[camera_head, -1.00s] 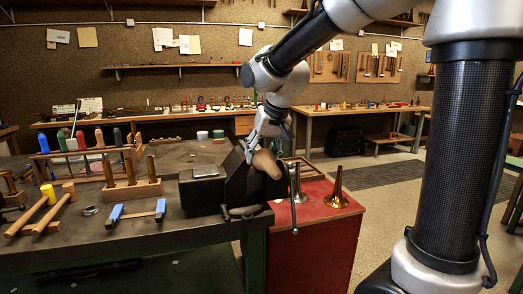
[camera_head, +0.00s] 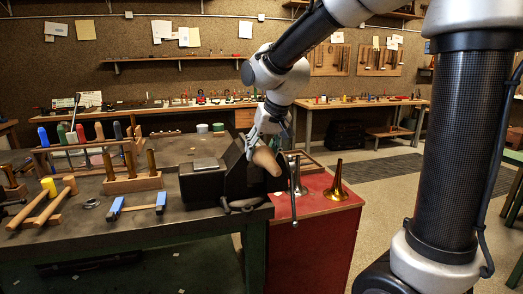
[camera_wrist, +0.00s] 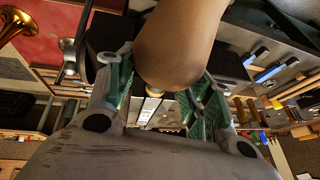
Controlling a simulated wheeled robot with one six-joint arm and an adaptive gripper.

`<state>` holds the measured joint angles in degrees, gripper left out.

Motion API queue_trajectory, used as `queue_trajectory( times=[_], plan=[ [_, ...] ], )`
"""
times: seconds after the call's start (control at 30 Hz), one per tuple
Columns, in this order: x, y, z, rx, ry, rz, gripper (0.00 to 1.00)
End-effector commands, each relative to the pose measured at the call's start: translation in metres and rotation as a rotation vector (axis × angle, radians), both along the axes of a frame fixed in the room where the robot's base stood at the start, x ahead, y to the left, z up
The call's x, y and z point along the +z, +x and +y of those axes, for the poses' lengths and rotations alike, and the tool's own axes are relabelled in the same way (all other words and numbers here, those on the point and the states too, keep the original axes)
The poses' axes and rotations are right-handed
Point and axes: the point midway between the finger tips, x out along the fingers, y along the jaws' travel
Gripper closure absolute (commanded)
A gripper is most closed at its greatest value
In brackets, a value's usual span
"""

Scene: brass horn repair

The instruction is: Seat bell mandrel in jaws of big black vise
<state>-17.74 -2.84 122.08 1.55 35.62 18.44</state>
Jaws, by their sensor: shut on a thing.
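The bell mandrel (camera_head: 265,160) is a smooth tan-brown rounded piece. It shows large in the wrist view (camera_wrist: 180,45), between the green-padded fingers of my gripper (camera_wrist: 165,95). My gripper (camera_head: 264,127) is shut on it. The big black vise (camera_head: 203,185) stands on the right end of the dark workbench. In the head view the mandrel overlaps the right part of the vise, at the jaws. I cannot tell whether it touches the jaws or lies between them, because the arm and the mandrel cover that spot.
A red cabinet (camera_head: 318,235) stands right of the bench, with a brass bell (camera_head: 338,184) and a silvery bell (camera_head: 297,178) on top. Mallets (camera_head: 45,202), a wooden block with brass pieces (camera_head: 132,183) and a blue-ended tool (camera_head: 138,207) lie left of the vise.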

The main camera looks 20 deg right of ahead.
Motion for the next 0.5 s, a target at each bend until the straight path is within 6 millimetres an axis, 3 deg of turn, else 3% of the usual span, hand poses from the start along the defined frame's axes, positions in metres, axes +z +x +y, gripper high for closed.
queue_trajectory(
  times=[0.33, 0.37, 0.5],
  plan=[
    [0.0006, 0.0005, 0.0001, 0.000, 0.001, -0.002, 0.92],
    [0.0006, 0.0005, 0.0001, 0.000, 0.001, -0.003, 0.45],
    [0.0003, 0.0003, 0.0001, 0.000, 0.000, -0.002, 0.23]
  ],
)
